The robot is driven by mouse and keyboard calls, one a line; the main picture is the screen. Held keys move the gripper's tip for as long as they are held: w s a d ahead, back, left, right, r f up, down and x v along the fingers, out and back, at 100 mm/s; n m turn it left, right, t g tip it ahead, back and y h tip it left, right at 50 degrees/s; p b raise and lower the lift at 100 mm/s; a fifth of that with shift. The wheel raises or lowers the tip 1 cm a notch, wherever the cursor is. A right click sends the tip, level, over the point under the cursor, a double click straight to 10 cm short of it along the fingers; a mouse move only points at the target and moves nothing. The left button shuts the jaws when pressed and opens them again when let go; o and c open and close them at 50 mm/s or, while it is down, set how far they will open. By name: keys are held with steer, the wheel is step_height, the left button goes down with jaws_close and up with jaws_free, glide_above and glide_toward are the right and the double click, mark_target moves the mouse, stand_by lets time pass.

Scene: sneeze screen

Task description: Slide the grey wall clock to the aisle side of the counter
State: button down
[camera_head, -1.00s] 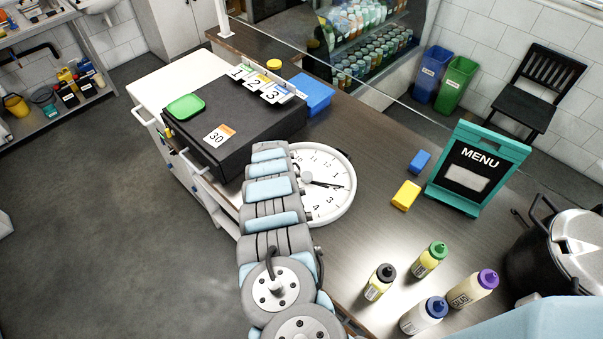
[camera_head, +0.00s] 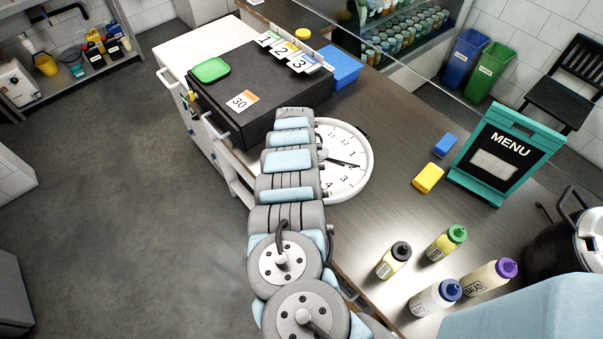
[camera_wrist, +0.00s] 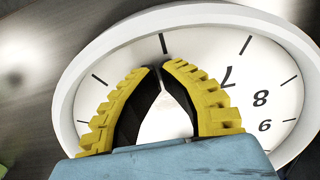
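The round wall clock (camera_head: 352,180) lies face up on the dark counter, beside the black box. It looks white to pale, with black numerals and hands. My arm hides its left part in the head view. In the wrist view the clock (camera_wrist: 215,60) fills most of the picture, with its rim curving across the top. My gripper (camera_wrist: 161,67), with yellow and black fingers, is over the clock face, its tips together and nothing seen between them. Whether the tips touch the face I cannot tell. In the head view my arm hides the gripper.
A black box (camera_head: 250,95) with number cards stands behind the clock. A yellow block (camera_head: 428,178), blue block (camera_head: 445,146) and menu stand (camera_head: 497,160) are to the right. Several bottles (camera_head: 435,297) stand in front. A clear screen edge (camera_head: 425,92) runs behind. Bare counter (camera_head: 395,150) lies between clock and blocks.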

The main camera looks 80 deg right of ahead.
steer(key=shift+s+d+f+b, duration=0.3)
steer(key=shift+s+d+b, duration=0.25)
steer(key=shift+b, duration=0.25)
step_height(320, 180, up, 11)
steer(key=shift+f, duration=0.2)
